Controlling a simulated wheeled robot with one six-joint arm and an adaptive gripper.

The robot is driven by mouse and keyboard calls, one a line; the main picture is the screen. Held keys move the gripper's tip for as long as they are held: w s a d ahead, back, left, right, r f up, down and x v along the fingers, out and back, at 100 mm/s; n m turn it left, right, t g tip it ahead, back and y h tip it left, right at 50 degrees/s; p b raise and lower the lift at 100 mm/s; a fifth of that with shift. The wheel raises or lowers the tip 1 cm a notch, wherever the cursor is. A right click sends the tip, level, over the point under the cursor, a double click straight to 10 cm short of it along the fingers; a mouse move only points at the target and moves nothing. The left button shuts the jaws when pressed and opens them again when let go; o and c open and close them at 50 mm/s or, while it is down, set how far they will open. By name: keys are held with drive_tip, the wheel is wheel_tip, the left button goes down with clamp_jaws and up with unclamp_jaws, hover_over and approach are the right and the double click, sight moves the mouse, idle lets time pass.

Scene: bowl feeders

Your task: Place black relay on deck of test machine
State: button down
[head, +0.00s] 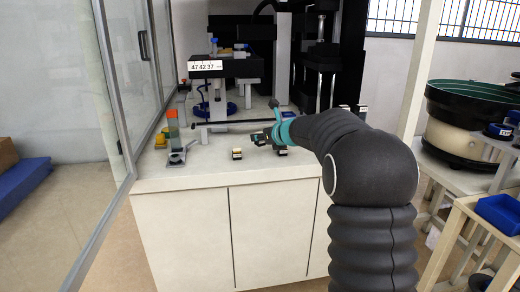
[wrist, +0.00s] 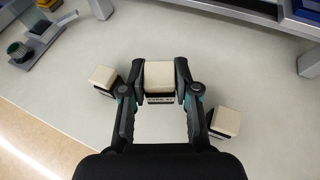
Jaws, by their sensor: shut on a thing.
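My gripper (wrist: 159,82) is shut on a relay (wrist: 159,73) with a cream top and a black, labelled lower part. In the head view my gripper (head: 262,136) is low over the white bench top, and the held relay is hard to make out. I cannot tell whether the held relay touches the bench. A similar relay (wrist: 104,78) stands to the left of the gripper in the wrist view, and also shows in the head view (head: 237,154). Another relay (wrist: 226,121) is at the right finger. The test machine (head: 225,68), black with a number display, stands behind.
A small lever fixture (head: 177,156) and a coloured stack (head: 172,124) stand at the bench's left. A glass door frame (head: 112,80) borders that side. A bowl feeder (head: 460,115) and blue bin (head: 500,212) are at the right.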

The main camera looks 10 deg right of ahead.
sight(260, 157)
drive_tip(key=shift+a+f+b, duration=0.15)
drive_tip(key=shift+f+b, duration=0.5)
drive_tip(key=shift+f, duration=1.35)
drive_tip(key=shift+f, duration=0.2)
drive_tip(key=c, duration=0.9)
unclamp_jaws()
drive_tip(key=shift+o, duration=0.2)
drive_tip(key=shift+r, duration=0.1)
